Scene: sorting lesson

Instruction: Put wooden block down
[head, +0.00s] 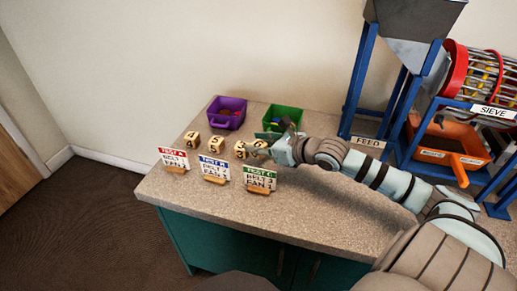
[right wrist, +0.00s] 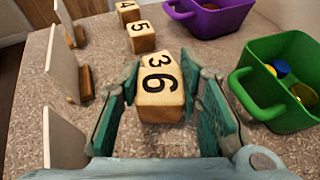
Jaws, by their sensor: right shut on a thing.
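My right gripper (head: 266,148) is shut on a wooden block marked 6 (right wrist: 161,92), with a green finger on each side of it. In the head view the gripper partly hides this block (head: 258,150). The held block is at the right end of a row, close beside a block marked 3 (head: 240,150). In the right wrist view, the 3 block (right wrist: 155,61) is partly hidden behind it. I cannot tell whether the two touch, or whether the held block rests on the counter. My left gripper is not in view.
Blocks marked 5 (head: 215,144) and 4 (head: 192,139) continue the row on the speckled counter (head: 300,222). Three label cards, one being the green-topped card (head: 260,178), stand in front. A purple bin (head: 227,112) and a green bin (head: 282,117) stand behind. The sieve machine (head: 470,80) is right.

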